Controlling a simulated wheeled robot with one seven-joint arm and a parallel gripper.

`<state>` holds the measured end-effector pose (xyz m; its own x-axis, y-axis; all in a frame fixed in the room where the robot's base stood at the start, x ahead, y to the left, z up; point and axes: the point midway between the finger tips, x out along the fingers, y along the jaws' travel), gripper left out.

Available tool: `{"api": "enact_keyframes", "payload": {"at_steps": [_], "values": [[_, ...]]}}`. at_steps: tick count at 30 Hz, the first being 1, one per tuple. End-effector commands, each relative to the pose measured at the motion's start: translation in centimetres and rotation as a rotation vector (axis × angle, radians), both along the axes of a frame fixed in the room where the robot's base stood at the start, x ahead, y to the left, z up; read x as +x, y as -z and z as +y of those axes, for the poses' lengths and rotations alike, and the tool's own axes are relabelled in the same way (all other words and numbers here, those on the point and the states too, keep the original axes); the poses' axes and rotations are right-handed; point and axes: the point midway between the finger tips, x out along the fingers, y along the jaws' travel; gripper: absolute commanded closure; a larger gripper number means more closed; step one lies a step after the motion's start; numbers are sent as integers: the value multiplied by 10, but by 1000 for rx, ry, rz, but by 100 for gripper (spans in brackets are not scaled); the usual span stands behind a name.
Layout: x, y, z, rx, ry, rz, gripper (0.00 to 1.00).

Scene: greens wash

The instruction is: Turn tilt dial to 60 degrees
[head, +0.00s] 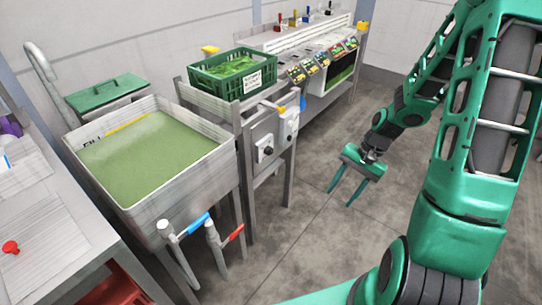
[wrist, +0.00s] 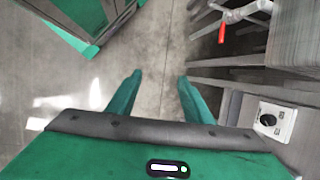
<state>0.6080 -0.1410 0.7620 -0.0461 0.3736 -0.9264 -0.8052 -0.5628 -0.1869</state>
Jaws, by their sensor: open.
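A pale plate with a round black dial (head: 267,151) is on the front of the metal stand under the green crate. A second light plate (head: 289,124) is just right of it; its details are too small to read. In the wrist view one black dial (wrist: 268,121) shows on a white plate at the right edge; I cannot tell which plate this is, nor read its angle. My gripper (head: 340,198) is open and empty, pointing down over bare floor, to the right of the dials and apart from them. Its two green fingers also show in the wrist view (wrist: 160,77).
A sink of green water (head: 150,160) stands left, with blue-handled (head: 198,223) and red-handled (head: 233,236) taps in front. A green crate of greens (head: 233,74) sits on the stand. A bench with seed-packet-like cards (head: 320,62) is behind. The floor around my gripper is clear.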

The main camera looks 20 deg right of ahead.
Motion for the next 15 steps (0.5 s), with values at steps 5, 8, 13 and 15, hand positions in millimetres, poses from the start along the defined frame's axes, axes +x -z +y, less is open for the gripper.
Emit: {"api": "enact_keyframes", "payload": {"at_steps": [5, 8, 13, 15], "values": [[24, 42, 28, 157, 131, 9, 54], [39, 59, 45, 251, 215, 11, 54], [66, 81, 72, 420, 374, 20, 54], [78, 87, 82, 495, 447, 24, 54]]}}
